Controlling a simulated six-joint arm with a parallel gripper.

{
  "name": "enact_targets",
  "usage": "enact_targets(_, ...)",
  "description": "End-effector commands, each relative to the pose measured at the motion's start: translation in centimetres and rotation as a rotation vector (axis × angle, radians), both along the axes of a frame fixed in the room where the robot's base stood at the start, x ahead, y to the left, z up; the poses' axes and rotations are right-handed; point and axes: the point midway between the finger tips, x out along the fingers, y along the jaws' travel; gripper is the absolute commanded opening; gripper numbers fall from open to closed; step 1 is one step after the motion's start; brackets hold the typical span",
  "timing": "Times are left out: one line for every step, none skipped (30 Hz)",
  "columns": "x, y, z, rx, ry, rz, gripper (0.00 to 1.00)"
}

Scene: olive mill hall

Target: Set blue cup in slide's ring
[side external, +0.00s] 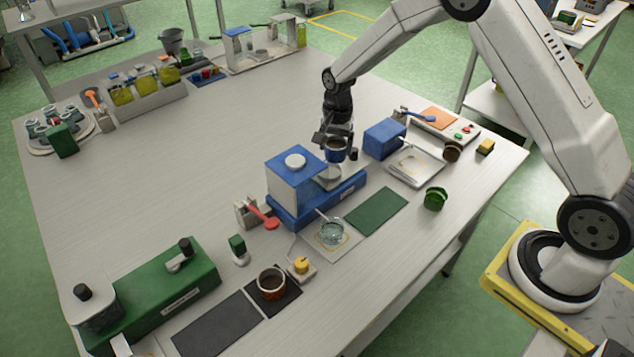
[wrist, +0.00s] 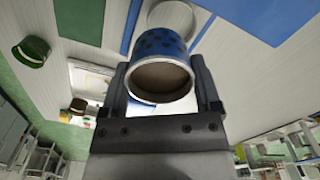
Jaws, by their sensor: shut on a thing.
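My gripper (side external: 335,138) is shut on the blue cup (side external: 336,154). In the wrist view the cup (wrist: 160,46) sits between the two fingers (wrist: 162,88), blue with dark spots, a pale rim and a brownish inside. A round pale metal piece (side external: 328,179), apparently the slide's ring, lies just below the cup. It also shows partly behind the cup in the wrist view (wrist: 172,16). The cup looks apart from it, but the exact gap is hard to tell.
A blue box (side external: 384,138) and a white tray (side external: 415,167) stand to the right. A glass cup (side external: 332,232) on a pale mat, a dark green mat (side external: 376,211) and a green cup (side external: 435,198) are in front. The table's left middle is clear.

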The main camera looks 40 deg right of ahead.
Motion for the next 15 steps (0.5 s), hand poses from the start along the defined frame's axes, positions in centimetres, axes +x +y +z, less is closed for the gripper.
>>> enact_targets(0.54,0.17,0.32,0.0,-0.002,0.0,0.43)
enact_targets(0.76,0.23,0.48,0.0,-0.001,0.0,0.43)
enact_targets(0.99,0.31,0.64,0.0,-0.001,-0.001,0.43)
enact_targets(1.14,0.35,0.74,0.0,-0.001,-0.001,0.43)
enact_targets(1.26,0.39,0.83,0.0,-0.001,-0.001,0.43)
enact_targets(1.37,0.43,0.92,0.0,0.0,-0.001,0.43)
enact_targets(1.41,0.45,0.96,0.0,0.0,-0.001,0.43)
enact_targets(1.45,0.47,0.99,0.0,0.001,-0.001,0.43)
enact_targets(1.48,0.48,1.01,0.0,0.001,-0.001,0.43)
enact_targets(1.49,0.48,1.02,0.0,0.001,-0.001,0.43)
enact_targets(1.49,0.48,1.02,0.0,0.001,-0.001,0.43)
enact_targets(1.48,0.48,1.01,0.0,0.001,-0.001,0.43)
enact_targets(1.47,0.49,0.99,0.0,0.001,-0.001,0.43)
enact_targets(1.48,0.48,0.96,0.0,0.001,-0.001,0.43)
enact_targets(1.46,0.48,0.91,0.0,0.001,-0.001,0.43)
